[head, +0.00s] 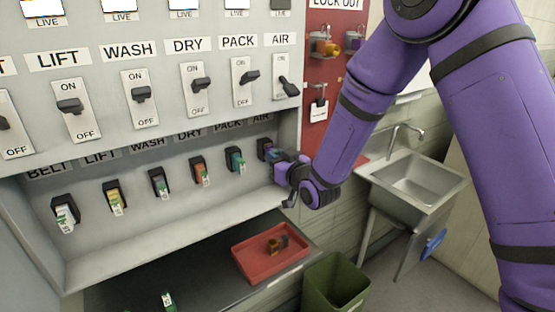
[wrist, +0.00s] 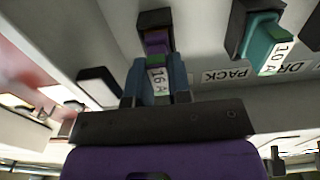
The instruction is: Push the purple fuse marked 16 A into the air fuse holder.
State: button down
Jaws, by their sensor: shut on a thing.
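The purple fuse marked 16 A (wrist: 158,78) is held between the fingers of my gripper (wrist: 157,68), its label facing the wrist camera. Its purple end meets the black air fuse holder (wrist: 154,19); how deep it sits I cannot tell. In the head view my gripper (head: 279,161) is at the right end of the holder row, under the AIR label, at the air holder (head: 264,146). The gripper hides most of the fuse there.
The teal fuse (head: 236,160) in the pack holder is the close neighbour on the left. The panel's side wall (head: 290,130) stands close on the right. Below are a red tray (head: 262,263) with small parts and a green bin (head: 336,284). A sink (head: 418,185) is at right.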

jog(key=shift+w+a, duration=0.2)
jog(key=shift+w, duration=0.1)
jog(key=c, duration=1)
grip_release()
jog(key=shift+s, duration=0.1)
jog(key=v, duration=1)
jog(key=shift+s+d, duration=0.25)
jog(key=shift+d, duration=0.05)
